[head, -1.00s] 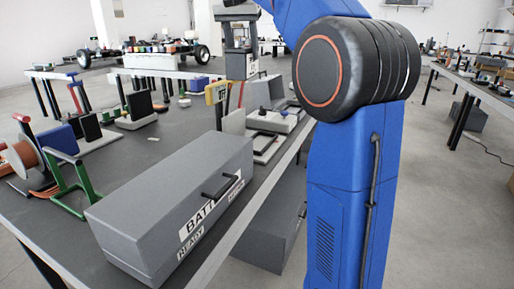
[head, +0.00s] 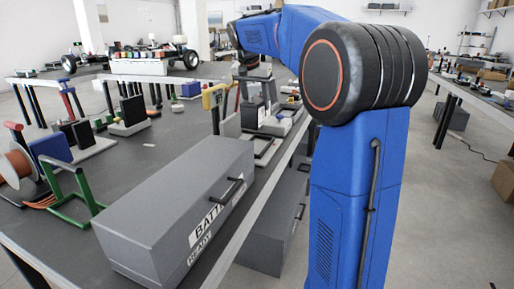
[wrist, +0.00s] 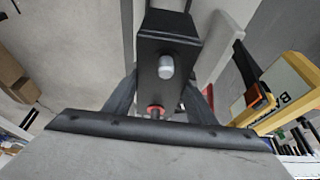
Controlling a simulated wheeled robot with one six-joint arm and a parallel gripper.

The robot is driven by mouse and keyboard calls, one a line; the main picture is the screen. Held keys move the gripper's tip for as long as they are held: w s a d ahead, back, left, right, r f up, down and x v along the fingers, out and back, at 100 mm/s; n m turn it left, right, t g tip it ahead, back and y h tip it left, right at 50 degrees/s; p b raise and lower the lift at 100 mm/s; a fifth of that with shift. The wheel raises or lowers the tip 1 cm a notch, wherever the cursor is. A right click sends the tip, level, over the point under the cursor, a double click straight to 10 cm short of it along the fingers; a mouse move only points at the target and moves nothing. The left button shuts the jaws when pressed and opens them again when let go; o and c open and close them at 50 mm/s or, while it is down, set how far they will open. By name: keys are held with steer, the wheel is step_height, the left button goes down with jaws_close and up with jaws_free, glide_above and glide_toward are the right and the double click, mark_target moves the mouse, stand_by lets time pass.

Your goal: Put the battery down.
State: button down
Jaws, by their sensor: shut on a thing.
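My gripper (wrist: 160,105) is shut on the battery (wrist: 168,40), a dark block with a silver terminal and a red terminal facing the wrist camera. The fingers are on either side of it. In the head view my gripper (head: 250,72) is at the far part of the bench, over a cluster of grey and black items, with the battery (head: 258,88) small below it. I cannot tell whether the battery touches anything beneath. A pale upright panel (wrist: 222,45) stands close beside it in the wrist view.
A yellow-framed sign (head: 213,97) stands left of my gripper and shows at the right in the wrist view (wrist: 290,90). A long grey case (head: 165,215) with a battery label lies on the near bench (head: 140,160). Frames and a cable reel (head: 18,165) stand at left.

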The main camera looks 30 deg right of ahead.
mark_target(252, 102)
steer(key=shift+d+f, duration=0.1)
steer(key=shift+f, duration=5.05)
steer(key=c, duration=0.8)
jaws_free()
steer(key=shift+f, duration=0.2)
steer(key=v, duration=1.2)
steer(key=shift+r, duration=0.15)
